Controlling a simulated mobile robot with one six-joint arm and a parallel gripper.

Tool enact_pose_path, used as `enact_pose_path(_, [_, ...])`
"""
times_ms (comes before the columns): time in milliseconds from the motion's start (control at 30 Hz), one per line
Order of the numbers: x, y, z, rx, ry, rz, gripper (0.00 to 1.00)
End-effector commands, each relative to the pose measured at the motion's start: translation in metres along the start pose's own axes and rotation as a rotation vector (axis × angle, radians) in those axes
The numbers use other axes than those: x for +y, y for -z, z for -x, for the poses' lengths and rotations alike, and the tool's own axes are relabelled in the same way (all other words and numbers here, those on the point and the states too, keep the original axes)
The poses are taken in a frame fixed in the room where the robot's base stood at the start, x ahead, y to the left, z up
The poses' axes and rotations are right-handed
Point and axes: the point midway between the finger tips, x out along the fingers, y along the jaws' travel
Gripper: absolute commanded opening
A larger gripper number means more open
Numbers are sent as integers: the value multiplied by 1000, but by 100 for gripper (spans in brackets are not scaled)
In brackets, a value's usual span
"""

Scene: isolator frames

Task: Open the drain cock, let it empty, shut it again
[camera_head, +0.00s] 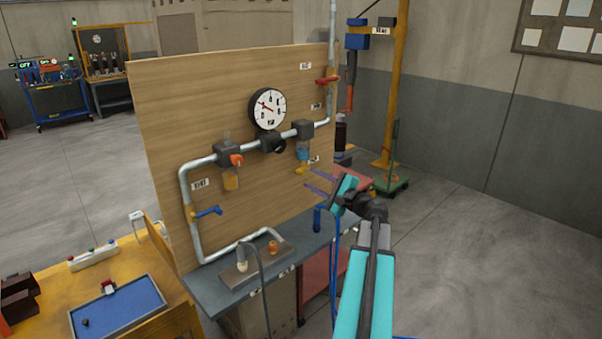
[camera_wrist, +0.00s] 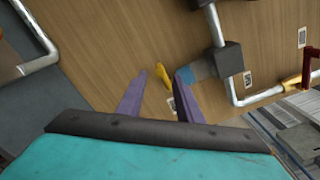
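The yellow lever (camera_head: 301,170) of the drain cock sits under a blue-tinted bowl (camera_head: 303,152) that hangs from a dark block on the pipe. My gripper (camera_head: 309,179) is open and empty, its purple fingers pointing at the board just below and right of the lever. In the wrist view the yellow lever (camera_wrist: 162,77) appears between the two fingertips (camera_wrist: 163,84), apparently beyond them and not gripped. The blue bowl (camera_wrist: 192,70) is partly hidden by the right finger. I cannot tell whether the cock is open or shut.
A grey bench (camera_head: 218,297) stands below. Open floor (camera_head: 470,240) lies to the right.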

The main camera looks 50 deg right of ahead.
Motion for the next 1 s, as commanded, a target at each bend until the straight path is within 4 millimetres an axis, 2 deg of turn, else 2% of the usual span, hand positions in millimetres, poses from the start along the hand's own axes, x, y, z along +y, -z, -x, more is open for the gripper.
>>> enact_pose_path(200, [-2,-1,-33,-2,-1,0,32])
enact_pose_path(400, [-2,0,-54,-1,-1,0,32])
enact_pose_path(600, [0,1,-61,1,0,0,32])
enact_pose_path(867, [0,1,-61,1,1,0,32])
enact_pose_path(1000, [0,1,-61,1,1,0,12])
